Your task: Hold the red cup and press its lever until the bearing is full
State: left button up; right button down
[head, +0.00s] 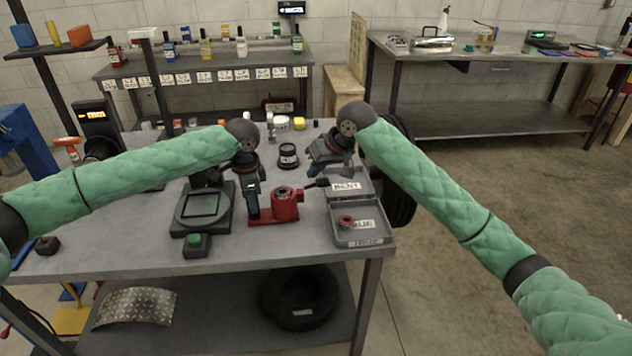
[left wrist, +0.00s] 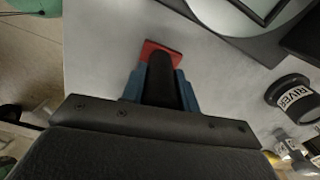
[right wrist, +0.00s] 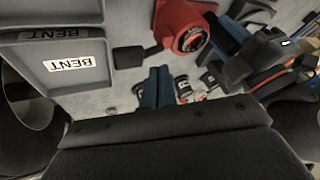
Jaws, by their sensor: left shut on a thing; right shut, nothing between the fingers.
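The red cup (head: 276,208) stands on the table, with a round metal ring, probably the bearing (head: 285,192), on its top. Its black lever (head: 318,183) sticks out to the right towards the trays. My left gripper (head: 252,210) is shut on the cup's left side; in the left wrist view its fingers hide most of the red body (left wrist: 160,47). My right gripper (head: 312,170) is shut and empty, just above and behind the lever. In the right wrist view the lever (right wrist: 130,57) lies just beyond the fingertips, apparently apart from them. How full the bearing is cannot be told.
Grey trays, one labelled BENT (head: 347,186) and one in front of it (head: 358,238) holding a small red ring, stand right of the cup. A black scale (head: 203,208) with a green button stands left. A black jar (head: 288,156) stands behind.

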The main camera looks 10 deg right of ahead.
aim_at(319, 182)
dwell(0.7)
jog(key=shift+d+f, duration=0.15)
jog(key=shift+f, duration=0.2)
jog(key=shift+d+f, duration=0.15)
jog(key=shift+f, duration=0.4)
jog(key=shift+d+f, duration=0.15)
jog(key=shift+f, duration=0.4)
dwell(1.6)
jog(key=shift+r, duration=0.15)
jog(key=shift+a+r, duration=0.25)
jog(key=shift+r, duration=0.4)
jog(key=shift+a+r, duration=0.2)
jog(key=shift+r, duration=0.45)
jog(key=shift+r, duration=0.15)
jog(key=shift+a+r, duration=0.25)
jog(key=shift+r, duration=0.5)
jog(key=shift+a+r, duration=0.2)
jog(key=shift+r, duration=0.6)
jog(key=shift+a+r, duration=0.25)
jog(key=shift+r, duration=0.5)
dwell(0.3)
